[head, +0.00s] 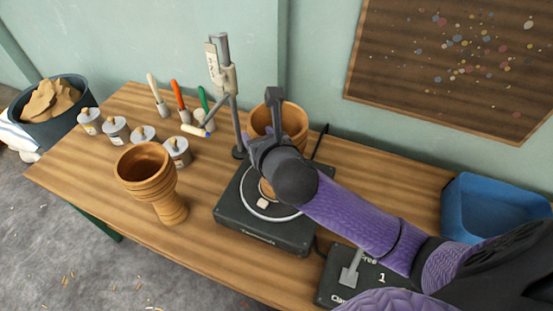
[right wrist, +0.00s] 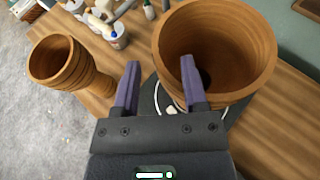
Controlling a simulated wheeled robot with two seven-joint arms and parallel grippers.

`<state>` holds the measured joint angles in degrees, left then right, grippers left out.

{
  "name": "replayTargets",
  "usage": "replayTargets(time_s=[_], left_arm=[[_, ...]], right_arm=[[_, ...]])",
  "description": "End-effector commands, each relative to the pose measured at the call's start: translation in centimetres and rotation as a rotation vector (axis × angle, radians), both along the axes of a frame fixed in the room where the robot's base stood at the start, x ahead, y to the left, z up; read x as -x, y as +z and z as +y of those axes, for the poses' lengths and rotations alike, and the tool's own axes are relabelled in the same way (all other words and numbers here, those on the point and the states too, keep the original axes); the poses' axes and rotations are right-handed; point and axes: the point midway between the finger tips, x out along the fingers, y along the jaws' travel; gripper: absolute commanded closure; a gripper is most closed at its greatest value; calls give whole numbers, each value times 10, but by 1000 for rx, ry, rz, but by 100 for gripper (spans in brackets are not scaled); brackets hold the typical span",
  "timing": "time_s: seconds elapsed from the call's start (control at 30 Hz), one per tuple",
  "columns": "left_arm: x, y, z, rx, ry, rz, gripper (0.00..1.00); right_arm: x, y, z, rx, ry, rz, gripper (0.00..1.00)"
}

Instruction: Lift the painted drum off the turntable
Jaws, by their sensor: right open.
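A brown wooden goblet drum (head: 293,116) stands on the black turntable (head: 262,232), its open bowl up. My right arm hides most of its lower part in the head view. In the right wrist view the drum (right wrist: 235,88) is large, with ringed bands on its side; I cannot make out paint. My left gripper is not in view.
A second goblet drum (head: 168,204) stands on the table left of the turntable. Paint cans (head: 115,131), brushes (head: 180,101) and an upright post stand (head: 235,125) are behind.

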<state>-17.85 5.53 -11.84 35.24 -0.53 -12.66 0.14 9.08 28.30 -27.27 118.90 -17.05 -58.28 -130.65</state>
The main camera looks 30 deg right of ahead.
Motion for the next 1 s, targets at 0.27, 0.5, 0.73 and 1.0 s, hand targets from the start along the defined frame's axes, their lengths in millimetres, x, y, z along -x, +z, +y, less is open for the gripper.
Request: replayTargets(time_s=[0.27, 0.5, 0.73, 1.0], left_arm=[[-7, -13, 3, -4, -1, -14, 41], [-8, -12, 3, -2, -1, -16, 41], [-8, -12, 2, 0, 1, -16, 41], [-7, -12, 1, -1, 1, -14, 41]], right_arm=[[-27, -12, -1, -1, 0, 2, 45], [-26, -12, -1, -2, -1, 2, 70], [-26, -12, -1, -2, -1, 3, 100], [-26, -13, -1, -3, -1, 5, 100]])
